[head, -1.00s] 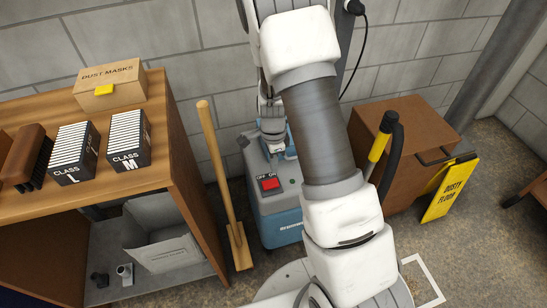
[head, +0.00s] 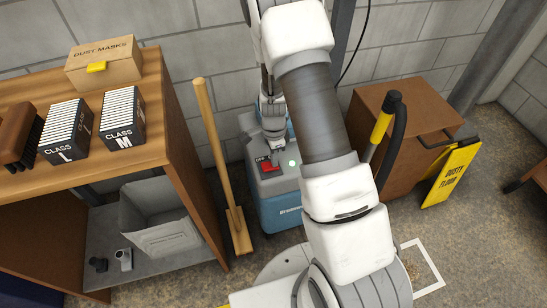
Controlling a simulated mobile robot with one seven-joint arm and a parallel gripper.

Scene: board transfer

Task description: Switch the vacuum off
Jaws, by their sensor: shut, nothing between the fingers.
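The vacuum (head: 283,214) is a blue canister with a grey top, standing on the floor against the wall, partly hidden by my arm. On its top is a red switch (head: 267,167) in a dark surround, with OFF readable on the left. My gripper covers the spot of the right-hand label. A small pale green light (head: 292,163) glows right of the switch. My gripper (head: 277,153) is shut and empty, pointing down at the switch's right part. I cannot tell whether its tips touch the switch.
A wooden-handled tool (head: 222,165) leans left of the vacuum, beside the wooden bench (head: 150,182). A brown cabinet (head: 408,165) stands to the right, with a yellow-and-black handle (head: 381,125) before it. A yellow floor sign (head: 451,175) stands further right.

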